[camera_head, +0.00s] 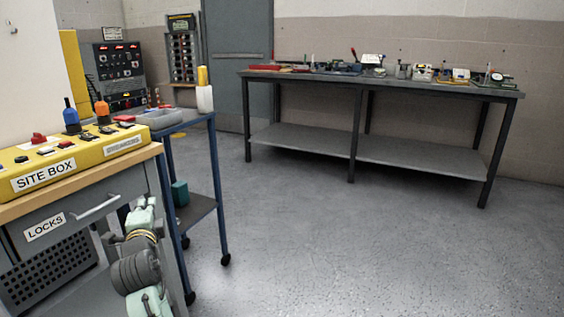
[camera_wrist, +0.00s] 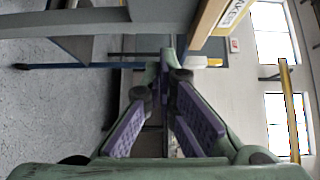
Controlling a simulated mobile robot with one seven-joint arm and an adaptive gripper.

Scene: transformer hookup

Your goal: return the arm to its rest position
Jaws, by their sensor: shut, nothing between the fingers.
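My gripper (camera_wrist: 167,62) shows in the wrist view, its two purple-padded fingers converging until the tips meet. It is shut and holds nothing. In the head view, my pale green and grey arm (camera_head: 136,262) is folded low at the lower left, in front of the workbench. I cannot clearly make out the fingers in the head view. The wrist picture is turned on its side, with the underside of a bench and a yellow box edge (camera_wrist: 206,22) close above the fingertips.
The wooden-topped bench (camera_head: 70,170) carries the yellow site box (camera_head: 60,172) beside my arm; its locks drawer (camera_head: 45,228) has a protruding handle. A blue cart (camera_head: 222,200) stands just behind. A long grey table (camera_head: 420,85) holds many tools. The middle floor is clear.

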